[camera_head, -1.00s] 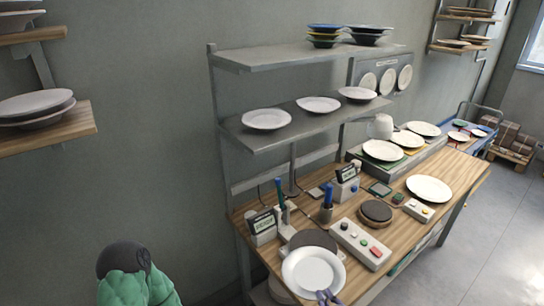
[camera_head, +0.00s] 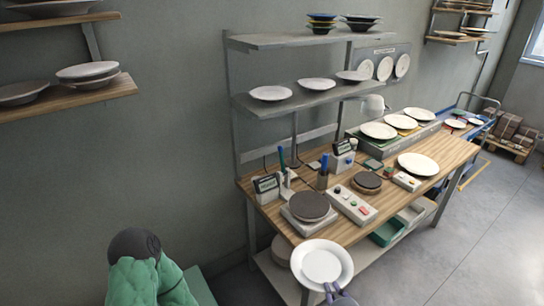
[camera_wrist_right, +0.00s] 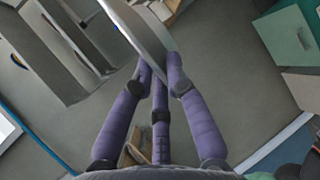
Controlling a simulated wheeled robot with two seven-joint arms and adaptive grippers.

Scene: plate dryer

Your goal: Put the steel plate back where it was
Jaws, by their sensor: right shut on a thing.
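A round, pale plate (camera_head: 322,266) with a raised rim is held out by my right gripper (camera_head: 336,290) at the bottom of the head view. It looks whitish there; I cannot tell its material. It appears in front of the bench's near edge, its face towards the camera. In the right wrist view the purple fingers of my right gripper (camera_wrist_right: 160,68) are shut on the rim of the plate (camera_wrist_right: 138,22), which shows nearly edge-on and grey.
A wooden workbench (camera_head: 445,163) carries a round dark disc on a scale (camera_head: 310,206), a button box (camera_head: 351,204) and a white plate (camera_head: 418,164). Plates stand on the upper shelf (camera_head: 310,97) and left wall shelves (camera_head: 100,88).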

